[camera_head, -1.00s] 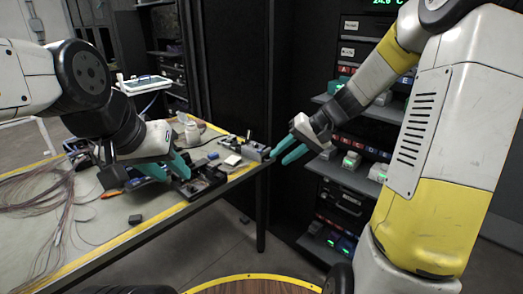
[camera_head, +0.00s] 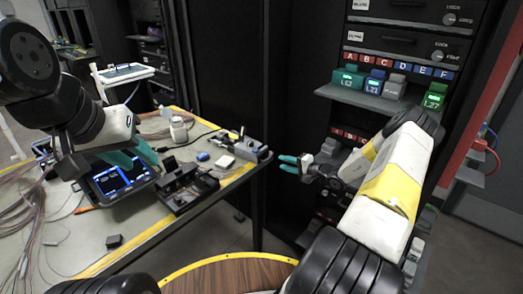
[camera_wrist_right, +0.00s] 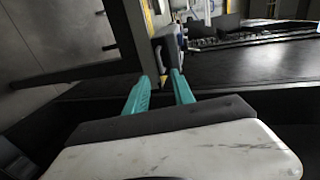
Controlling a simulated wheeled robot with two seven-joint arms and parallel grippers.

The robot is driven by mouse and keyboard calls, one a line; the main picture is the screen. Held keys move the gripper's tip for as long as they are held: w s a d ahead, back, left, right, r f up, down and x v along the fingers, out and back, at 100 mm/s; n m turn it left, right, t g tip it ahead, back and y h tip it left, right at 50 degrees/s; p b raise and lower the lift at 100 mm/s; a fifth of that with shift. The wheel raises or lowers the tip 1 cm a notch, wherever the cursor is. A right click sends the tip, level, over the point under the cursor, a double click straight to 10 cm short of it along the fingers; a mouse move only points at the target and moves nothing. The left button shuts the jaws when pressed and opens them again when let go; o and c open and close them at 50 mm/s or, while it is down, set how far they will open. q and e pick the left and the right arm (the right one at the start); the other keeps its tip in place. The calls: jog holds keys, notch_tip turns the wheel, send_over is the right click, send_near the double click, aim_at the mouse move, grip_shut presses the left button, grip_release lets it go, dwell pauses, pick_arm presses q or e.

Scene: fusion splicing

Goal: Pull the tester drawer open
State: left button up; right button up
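Black drawer fronts with white labels and round knobs (camera_head: 400,42) sit high in the rack at the right of the head view. I cannot tell by its label which is the tester drawer. My right gripper (camera_head: 281,164) is low in front of the rack, apart from these fronts, its teal fingers pointing left toward the table's end. In the right wrist view its fingers (camera_wrist_right: 160,78) are parted with nothing between them; a grey block with a handle (camera_wrist_right: 168,47) shows beyond the tips. My left gripper (camera_head: 145,164) hangs over the table with parted teal fingers.
A shelf (camera_head: 385,106) below the drawer fronts holds green, blue and grey modules under lettered tags. The table (camera_head: 150,228) carries a device with lit screens (camera_head: 122,180), loose fibres and small tools. A red frame (camera_head: 480,110) stands at the right.

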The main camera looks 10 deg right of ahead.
jog(key=x, duration=0.6)
jog(key=shift+w+a, duration=0.2)
jog(key=shift+a, duration=0.1)
grip_shut()
dwell(1.1)
